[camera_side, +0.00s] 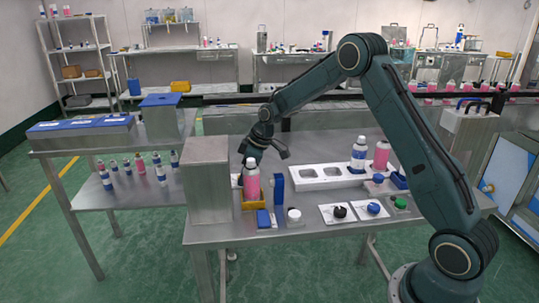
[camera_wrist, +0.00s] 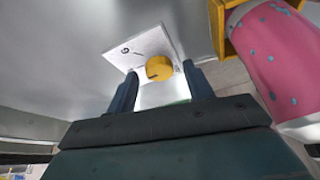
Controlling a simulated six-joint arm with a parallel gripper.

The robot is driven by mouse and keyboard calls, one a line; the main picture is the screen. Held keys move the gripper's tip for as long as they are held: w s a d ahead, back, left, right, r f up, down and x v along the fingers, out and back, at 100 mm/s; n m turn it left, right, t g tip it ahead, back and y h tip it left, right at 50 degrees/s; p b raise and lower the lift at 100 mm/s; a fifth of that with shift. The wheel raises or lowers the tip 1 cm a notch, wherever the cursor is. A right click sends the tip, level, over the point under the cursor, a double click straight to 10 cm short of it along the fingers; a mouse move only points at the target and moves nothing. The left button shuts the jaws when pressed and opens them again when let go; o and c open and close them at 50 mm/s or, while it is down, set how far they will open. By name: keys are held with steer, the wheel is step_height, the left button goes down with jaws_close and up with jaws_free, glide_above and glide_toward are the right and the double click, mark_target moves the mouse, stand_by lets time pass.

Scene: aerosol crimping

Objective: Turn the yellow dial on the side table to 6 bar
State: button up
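The yellow dial (camera_wrist: 159,67) sits on a white plate (camera_wrist: 140,44) on a grey metal surface in the wrist view. A printed 6 shows near the plate's left edge. A short dark mark shows on the dial's lower left; I cannot tell its exact reading. My gripper (camera_wrist: 162,88) is open and empty, its two fingers apart at the near side of the dial, one to each side. Whether either finger touches the dial is unclear.
A pink can (camera_wrist: 280,55) stands close to the right in a yellow holder (camera_wrist: 217,28). In the side view the pink can (camera_side: 252,182) is beside the grey metal box (camera_side: 207,180). A blue upright block (camera_side: 278,185) and a white tray (camera_side: 320,176) are to the right.

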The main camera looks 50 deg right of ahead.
steer(key=c, duration=0.9)
steer(key=shift+m, duration=0.7)
steer(key=shift+c, duration=0.2)
steer(key=o, duration=1)
steer(key=v, duration=1.3)
steer(key=shift+s+a+r, duration=0.3)
steer(key=shift+r, duration=0.1)
